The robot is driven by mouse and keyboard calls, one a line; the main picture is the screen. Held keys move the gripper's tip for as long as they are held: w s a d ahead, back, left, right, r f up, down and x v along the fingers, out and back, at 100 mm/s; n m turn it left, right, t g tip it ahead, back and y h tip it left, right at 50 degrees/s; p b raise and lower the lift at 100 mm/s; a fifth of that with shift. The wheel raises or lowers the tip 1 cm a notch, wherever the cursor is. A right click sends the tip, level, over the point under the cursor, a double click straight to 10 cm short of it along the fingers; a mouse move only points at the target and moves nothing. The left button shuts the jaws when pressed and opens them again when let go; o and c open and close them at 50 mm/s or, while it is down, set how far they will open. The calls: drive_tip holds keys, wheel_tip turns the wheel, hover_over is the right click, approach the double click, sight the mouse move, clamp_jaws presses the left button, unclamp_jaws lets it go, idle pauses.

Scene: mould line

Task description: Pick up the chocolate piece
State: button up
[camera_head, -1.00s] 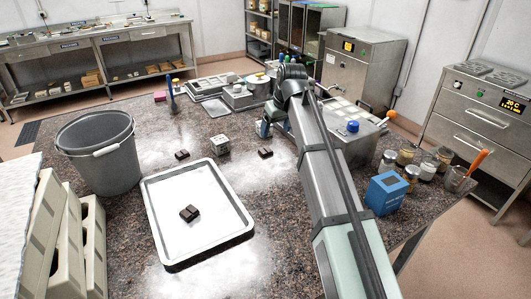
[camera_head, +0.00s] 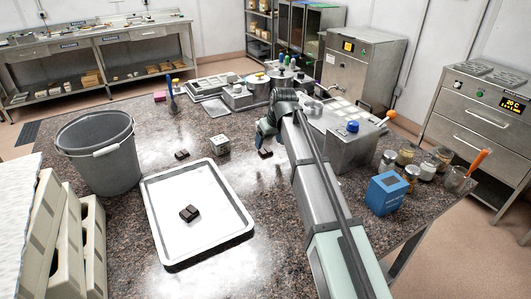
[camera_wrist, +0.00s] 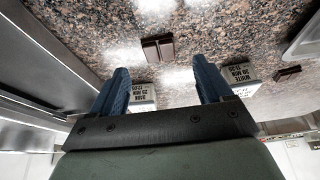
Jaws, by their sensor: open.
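A dark chocolate piece (camera_head: 265,153) lies on the speckled stone table, just below my gripper (camera_head: 264,141) in the head view. In the wrist view this piece (camera_wrist: 158,48) lies ahead of the fingertips, roughly centred across the gap. My gripper (camera_wrist: 160,70) is open, with its two blue fingers apart and nothing held. A second chocolate piece (camera_head: 182,154) lies on the table to the left; it also seems to show at the right of the wrist view (camera_wrist: 287,73). More chocolate (camera_head: 189,213) lies on the white tray (camera_head: 245,237).
A white labelled block (camera_head: 220,145) stands between the two table pieces. In the wrist view, labelled white blocks (camera_wrist: 143,96) (camera_wrist: 240,78) show beside the fingers. A grey bucket (camera_head: 97,155) stands at left. A metal unit (camera_head: 342,148), jars (camera_head: 388,160) and blue box (camera_head: 386,193) stand at right.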

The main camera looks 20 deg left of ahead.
sight(265, 151)
drive_tip(key=shift+x, duration=2.6)
drive_tip(key=c, duration=1.1)
drive_tip(key=shift+r, duration=0.15)
